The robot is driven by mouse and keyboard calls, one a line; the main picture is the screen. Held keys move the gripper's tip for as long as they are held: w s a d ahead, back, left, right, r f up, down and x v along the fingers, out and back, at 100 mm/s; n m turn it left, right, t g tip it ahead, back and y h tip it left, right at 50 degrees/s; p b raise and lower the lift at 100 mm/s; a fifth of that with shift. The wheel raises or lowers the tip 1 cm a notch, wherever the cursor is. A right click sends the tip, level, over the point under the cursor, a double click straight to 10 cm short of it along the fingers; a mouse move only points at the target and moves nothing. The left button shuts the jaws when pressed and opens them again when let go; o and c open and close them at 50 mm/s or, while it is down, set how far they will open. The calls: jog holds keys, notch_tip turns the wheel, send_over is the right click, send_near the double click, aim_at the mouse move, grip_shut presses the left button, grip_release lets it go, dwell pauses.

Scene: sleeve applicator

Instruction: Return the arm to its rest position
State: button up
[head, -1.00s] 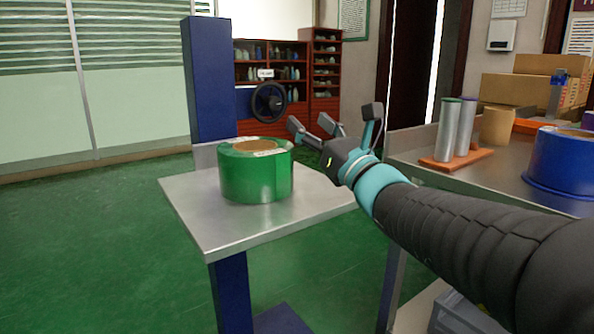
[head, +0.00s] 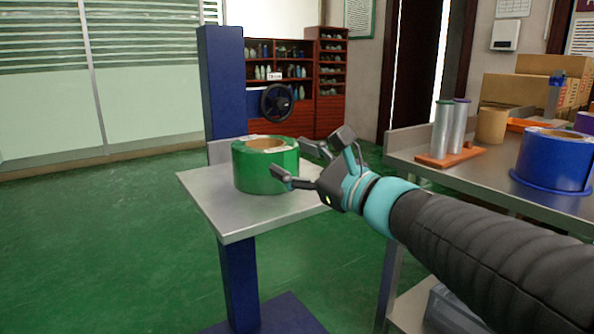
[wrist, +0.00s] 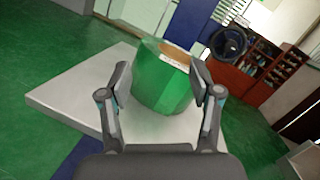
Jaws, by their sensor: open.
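My gripper (head: 303,165) is open and empty in the head view, at the right edge of a small metal stand. Its fingers point left toward a green roll (head: 262,172) that sits upright on the stand's plate (head: 232,218). In the wrist view the two fingers of my gripper (wrist: 160,88) are spread apart. The green roll (wrist: 160,85) shows between and beyond them, with a brown core and a white label on top. Whether a fingertip touches the roll is unclear; the near finger overlaps its lower right side in the head view.
A blue post with a black handwheel (head: 277,102) stands behind the plate. At right a metal table (head: 430,170) bears two silver tubes on an orange base (head: 450,155), a blue roll (head: 553,162) and cardboard boxes (head: 515,92). Green floor lies open at left.

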jog(key=s+d+f+n+g+h+p, duration=0.2)
jog(key=s+f+n+g+h+p, duration=0.4)
jog(key=s+f+n, duration=0.65)
jog(key=s+d+f+n+g+h+p, duration=0.1)
jog(key=s+d+f+n+h, duration=0.1)
jog(key=s+d+n+h, duration=0.2)
jog(key=s+d+f+n+h+p, duration=0.1)
jog(key=s+d+f+n+h, duration=0.2)
jog(key=d, duration=0.7)
jog(key=shift+s+n+g+h, duration=0.4)
jog(key=shift+s+n+h, duration=0.15)
jog(key=shift+n+h, duration=0.2)
